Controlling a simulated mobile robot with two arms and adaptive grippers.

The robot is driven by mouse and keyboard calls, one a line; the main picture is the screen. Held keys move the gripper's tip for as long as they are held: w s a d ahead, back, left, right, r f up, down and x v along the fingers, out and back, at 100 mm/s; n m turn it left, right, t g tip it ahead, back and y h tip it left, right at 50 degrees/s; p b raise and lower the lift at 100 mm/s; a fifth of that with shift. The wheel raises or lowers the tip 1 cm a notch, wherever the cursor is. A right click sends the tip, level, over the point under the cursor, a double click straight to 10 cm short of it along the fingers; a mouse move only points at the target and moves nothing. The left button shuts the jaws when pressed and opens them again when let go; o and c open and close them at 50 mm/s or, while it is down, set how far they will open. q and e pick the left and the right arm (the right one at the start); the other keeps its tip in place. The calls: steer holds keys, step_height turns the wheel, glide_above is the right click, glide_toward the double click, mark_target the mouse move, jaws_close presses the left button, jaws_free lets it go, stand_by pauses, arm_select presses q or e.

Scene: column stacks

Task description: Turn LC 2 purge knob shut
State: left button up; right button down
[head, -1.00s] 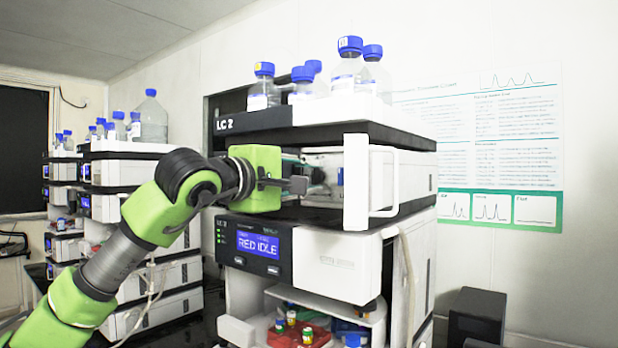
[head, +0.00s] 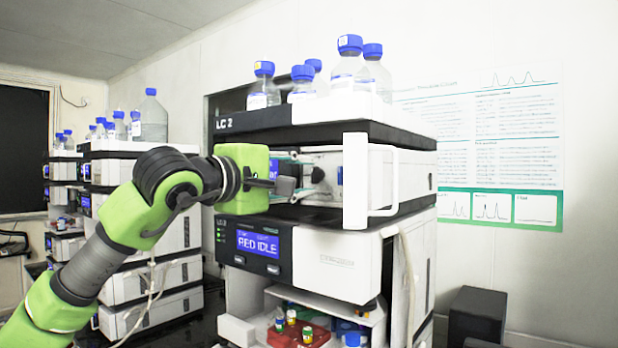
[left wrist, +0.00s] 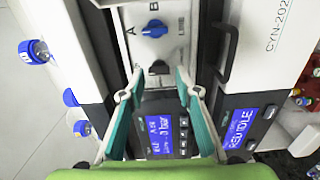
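The LC 2 stack (head: 268,120) stands at centre in the head view, its white door (head: 356,182) swung open. A dark round knob (head: 317,174) shows in the open bay, and also in the left wrist view (left wrist: 159,68), where it sits just beyond my fingertips. I cannot read a label on it. A blue knob (left wrist: 154,28) marked A and B is further up there. My left gripper (left wrist: 159,85) has its teal fingers apart with nothing between them. In the head view its tip (head: 284,187) is left of the dark knob. My right gripper is not in view.
The open door with its handle (head: 394,181) stands close to the right of the bay. Capped bottles (head: 349,72) stand on top. A lower display (head: 257,244) reads RED IDLE. Another stack (head: 118,172) is to the left.

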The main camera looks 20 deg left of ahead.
arm_select(q)
steer(key=v, duration=0.9)
steer(key=shift+s, duration=0.15)
